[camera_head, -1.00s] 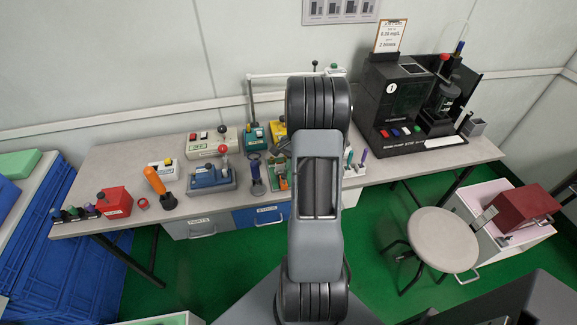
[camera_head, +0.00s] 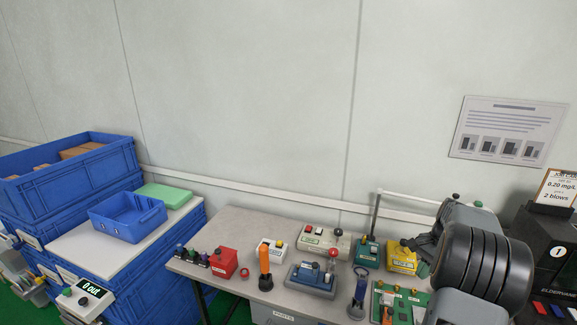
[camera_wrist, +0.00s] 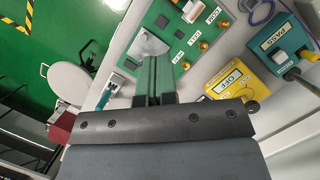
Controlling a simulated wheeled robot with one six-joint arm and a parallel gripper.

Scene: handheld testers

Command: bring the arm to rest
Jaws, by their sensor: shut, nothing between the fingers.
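My arm shows at the right of the head view, its dark ringed joint in front of the workbench (camera_head: 235,228) and hiding part of it. The gripper's fingers are hard to make out there. In the wrist view my gripper (camera_wrist: 154,92) is shut, its two fingers together with nothing between them. It points over a green board (camera_wrist: 165,45) with several brass knobs and labels. I cannot tell the height of the fingertips above the board.
A yellow box (camera_head: 402,258) and a teal box (camera_head: 368,252) stand near the arm. A black machine (camera_head: 545,238) is at the far right, partly behind the arm. Several testers line the bench. Blue crates (camera_head: 80,175) stand at left. The wrist view shows a stool (camera_wrist: 80,85).

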